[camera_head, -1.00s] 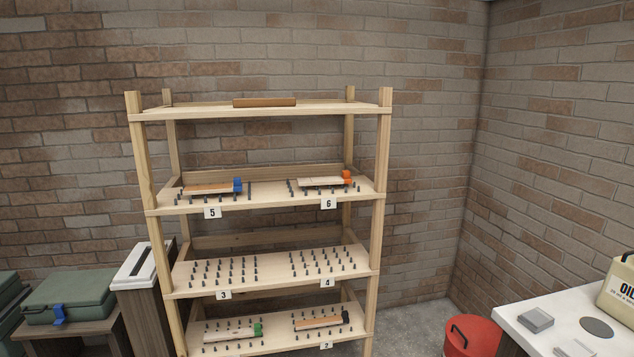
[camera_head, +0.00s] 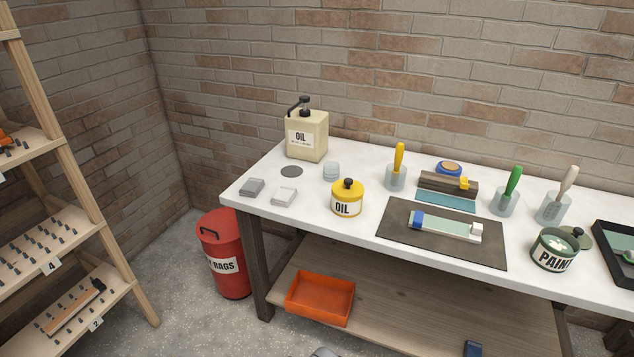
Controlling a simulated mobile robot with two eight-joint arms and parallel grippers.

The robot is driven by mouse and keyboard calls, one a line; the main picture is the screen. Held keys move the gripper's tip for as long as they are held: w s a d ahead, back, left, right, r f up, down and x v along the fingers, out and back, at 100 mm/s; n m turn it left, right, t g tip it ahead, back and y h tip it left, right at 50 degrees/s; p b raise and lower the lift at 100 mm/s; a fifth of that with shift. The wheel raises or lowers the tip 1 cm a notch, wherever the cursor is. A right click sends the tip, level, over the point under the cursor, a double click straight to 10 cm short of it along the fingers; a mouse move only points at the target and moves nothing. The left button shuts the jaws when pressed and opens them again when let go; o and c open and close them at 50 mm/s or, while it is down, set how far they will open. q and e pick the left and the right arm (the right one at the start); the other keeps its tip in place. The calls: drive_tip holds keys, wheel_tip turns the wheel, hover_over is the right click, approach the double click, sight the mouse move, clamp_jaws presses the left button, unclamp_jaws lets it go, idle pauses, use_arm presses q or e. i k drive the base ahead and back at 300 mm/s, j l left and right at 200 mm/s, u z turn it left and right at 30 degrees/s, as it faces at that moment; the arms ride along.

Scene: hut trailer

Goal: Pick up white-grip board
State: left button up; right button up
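A pale green board (camera_head: 446,226) lies flat on a dark mat (camera_head: 400,247) on the white workbench. It has a white block, which looks like its grip (camera_head: 475,232), at its right end and a blue block (camera_head: 416,220) at its left end. Neither of my grippers is in view, and nothing is seen touching the board.
The white bench (camera_head: 355,225) also holds a yellow oil pot (camera_head: 347,199), an oil can (camera_head: 306,136), brushes in cups, a paint pot (camera_head: 555,250) and a black tray (camera_head: 606,262). A red rag bin (camera_head: 227,262) stands left of the bench. Floor shows between bin and wooden rack (camera_head: 95,215).

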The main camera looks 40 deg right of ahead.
sight(446, 227)
drive_tip(key=z, duration=2.45)
